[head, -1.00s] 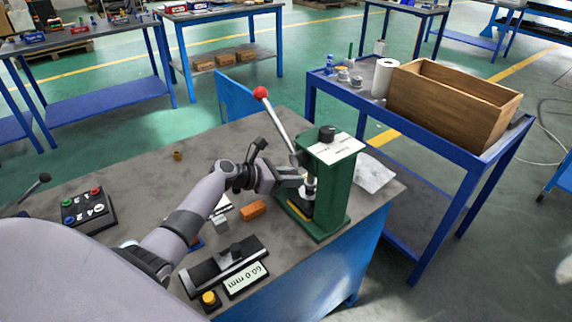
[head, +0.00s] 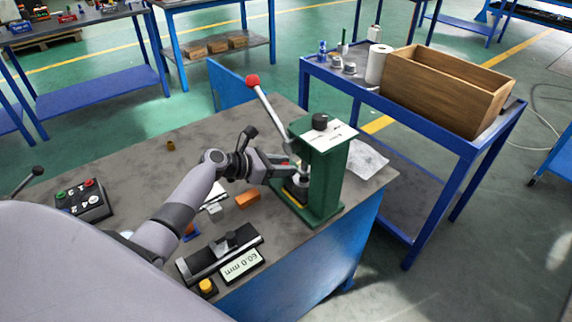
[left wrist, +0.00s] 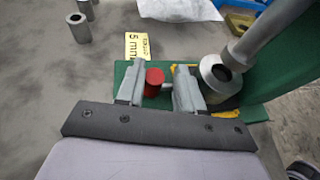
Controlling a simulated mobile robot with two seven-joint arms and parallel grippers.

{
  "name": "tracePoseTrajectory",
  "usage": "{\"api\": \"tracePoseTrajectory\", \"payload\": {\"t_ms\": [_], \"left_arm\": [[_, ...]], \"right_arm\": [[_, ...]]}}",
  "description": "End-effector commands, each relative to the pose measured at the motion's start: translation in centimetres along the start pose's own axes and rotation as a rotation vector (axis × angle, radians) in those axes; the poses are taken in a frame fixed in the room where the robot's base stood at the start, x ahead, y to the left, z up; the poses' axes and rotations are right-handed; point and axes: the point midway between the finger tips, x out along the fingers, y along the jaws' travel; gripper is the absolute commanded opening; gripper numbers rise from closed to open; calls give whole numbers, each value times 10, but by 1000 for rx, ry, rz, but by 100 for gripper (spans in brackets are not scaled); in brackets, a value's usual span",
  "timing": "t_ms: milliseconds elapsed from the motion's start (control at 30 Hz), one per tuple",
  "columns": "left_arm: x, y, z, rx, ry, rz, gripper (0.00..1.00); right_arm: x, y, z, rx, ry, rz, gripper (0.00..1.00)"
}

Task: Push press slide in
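The green press (head: 325,180) stands at the right end of the grey workbench, with its red-ball lever (head: 253,81) raised and leaning left. My left gripper (head: 288,170) is low at the left side of the press. In the left wrist view, its fingers (left wrist: 158,78) are apart, one on each side of a red knob (left wrist: 154,82), with a gap on the right. A round metal piece with a dark hole (left wrist: 220,75) sits right of the fingers, beside the slanting press ram (left wrist: 262,35). How the knob joins this piece is partly hidden. My right gripper is not in view.
An orange block (head: 248,200), a gauge with a "60.0 mm" display (head: 241,264) and a button box (head: 82,200) lie on the bench. A yellow "5 mm" label (left wrist: 138,46) lies near the press base. A blue cart with a wooden box (head: 440,90) stands right.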

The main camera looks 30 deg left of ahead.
Motion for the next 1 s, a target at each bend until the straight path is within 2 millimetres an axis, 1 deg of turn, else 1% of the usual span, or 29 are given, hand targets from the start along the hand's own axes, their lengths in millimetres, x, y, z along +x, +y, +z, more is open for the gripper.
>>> {"api": "tracePoseTrajectory", "payload": {"t_ms": [33, 200, 300, 400, 533, 1000], "left_arm": [[-9, 0, 1, 0, 3, -1, 34], [-34, 0, 0, 1, 4, 0, 34], [-47, 1, 0, 0, 3, 2, 34], [-55, 1, 0, -1, 2, 1, 34], [-59, 1, 0, -1, 1, 2, 34], [-59, 1, 0, -1, 1, 3, 34]], "right_arm": [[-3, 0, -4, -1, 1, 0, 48], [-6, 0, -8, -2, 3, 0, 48], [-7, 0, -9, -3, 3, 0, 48], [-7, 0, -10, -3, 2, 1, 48], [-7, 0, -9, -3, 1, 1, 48], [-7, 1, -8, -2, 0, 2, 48]]}}
